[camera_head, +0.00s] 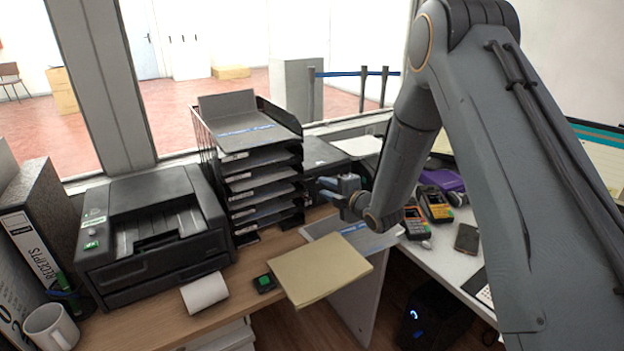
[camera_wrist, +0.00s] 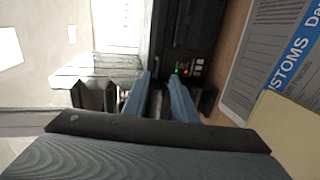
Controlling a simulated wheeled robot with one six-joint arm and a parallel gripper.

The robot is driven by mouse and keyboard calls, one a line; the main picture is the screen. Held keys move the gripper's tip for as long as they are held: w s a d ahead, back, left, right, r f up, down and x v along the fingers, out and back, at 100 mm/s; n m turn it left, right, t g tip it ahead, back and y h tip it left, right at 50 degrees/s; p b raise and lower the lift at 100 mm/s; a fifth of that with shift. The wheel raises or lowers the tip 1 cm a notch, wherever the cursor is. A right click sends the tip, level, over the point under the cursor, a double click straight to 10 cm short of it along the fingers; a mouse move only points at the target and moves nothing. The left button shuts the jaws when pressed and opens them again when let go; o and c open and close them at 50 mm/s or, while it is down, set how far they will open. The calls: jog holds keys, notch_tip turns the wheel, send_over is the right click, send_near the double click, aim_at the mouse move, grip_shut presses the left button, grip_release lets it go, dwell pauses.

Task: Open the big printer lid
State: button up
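A large dark grey printer (camera_head: 150,235) stands on the left of the wooden counter, with its lid down as far as I can tell. A second black machine (camera_head: 322,155) stands behind the letter trays and is partly hidden by them. In the wrist view a black machine with red and green lights and small buttons (camera_wrist: 190,40) lies just beyond my fingertips. My gripper (camera_head: 322,188) is at the right side of the letter trays, well to the right of the large printer. Its two blue-grey fingers (camera_wrist: 160,80) are apart, with nothing clearly held; contact cannot be told.
A black letter-tray stack (camera_head: 262,185) stands between the large printer and my gripper. A tan envelope (camera_head: 320,268) overhangs the counter's front edge. A paper roll (camera_head: 204,292), a mug (camera_head: 50,328) and binders (camera_head: 40,220) are near the printer. Card terminals (camera_head: 435,205) sit at right.

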jog(key=p+x, duration=0.2)
jog(key=x, duration=0.6)
jog(key=shift+a+r, duration=0.15)
jog(key=shift+a, duration=0.1)
jog(key=shift+s, duration=0.1)
grip_shut()
dwell(1.1)
